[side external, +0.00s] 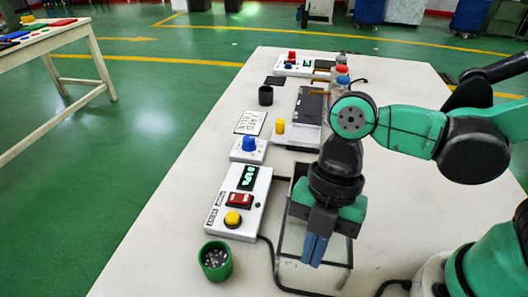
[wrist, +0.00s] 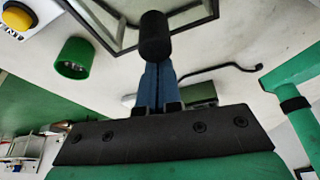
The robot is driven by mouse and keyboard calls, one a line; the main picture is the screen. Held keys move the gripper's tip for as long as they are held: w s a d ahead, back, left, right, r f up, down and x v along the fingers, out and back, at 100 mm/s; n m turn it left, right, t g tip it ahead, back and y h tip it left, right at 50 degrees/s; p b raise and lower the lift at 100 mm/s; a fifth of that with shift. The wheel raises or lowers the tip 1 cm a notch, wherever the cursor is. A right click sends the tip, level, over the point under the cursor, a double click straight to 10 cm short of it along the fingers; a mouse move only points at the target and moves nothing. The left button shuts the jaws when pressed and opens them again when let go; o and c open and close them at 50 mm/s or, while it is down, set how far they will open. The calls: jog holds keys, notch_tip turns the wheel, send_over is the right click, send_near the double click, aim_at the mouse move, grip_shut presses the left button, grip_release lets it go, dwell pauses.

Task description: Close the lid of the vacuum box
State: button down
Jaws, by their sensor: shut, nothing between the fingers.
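The vacuum box (side external: 298,186) is beside the white control unit, largely hidden behind my gripper in the side view. A thin metal-edged frame (side external: 283,240), which looks like its lid, extends toward the camera below my gripper. In the wrist view the dark-edged frame (wrist: 112,40) crosses the top, and a black cylindrical knob (wrist: 154,37) stands at its edge, just beyond my fingertips. My gripper (side external: 314,252) points down with its blue fingers together and empty. The fingers also show in the wrist view (wrist: 157,75); I cannot tell whether they touch the knob.
The white control unit (side external: 215,211) has a display, a red switch and a yellow button (side external: 232,218). A green cup (side external: 216,262) with small pieces inside stands near the table's left edge. A black cable runs along the tabletop. More devices and a black cup (side external: 266,96) stand farther back.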

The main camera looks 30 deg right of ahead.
aim_at(303, 233)
jog(key=w+d, duration=0.7)
jog(key=shift+w+d, duration=0.4)
jog(key=s+a, duration=0.1)
jog(key=a, duration=0.1)
jog(key=s+a, duration=0.1)
jog(key=a, duration=0.1)
jog(key=shift+s+a, duration=0.1)
jog(key=shift+s, duration=0.25)
jog(key=v, duration=1)
jog(key=w+d+f+m+t+h, duration=0.1)
jog(key=d+m+t, duration=0.3)
jog(key=m, duration=0.8)
jog(key=w+d+f+m+t+h, duration=0.1)
jog(key=d+m+t, duration=0.4)
jog(key=m, duration=0.7)
notch_tip(303, 233, down, 2)
jog(key=shift+w+d+f+h, duration=0.3)
jog(key=shift+d+h, duration=0.2)
jog(key=shift+h, duration=0.1)
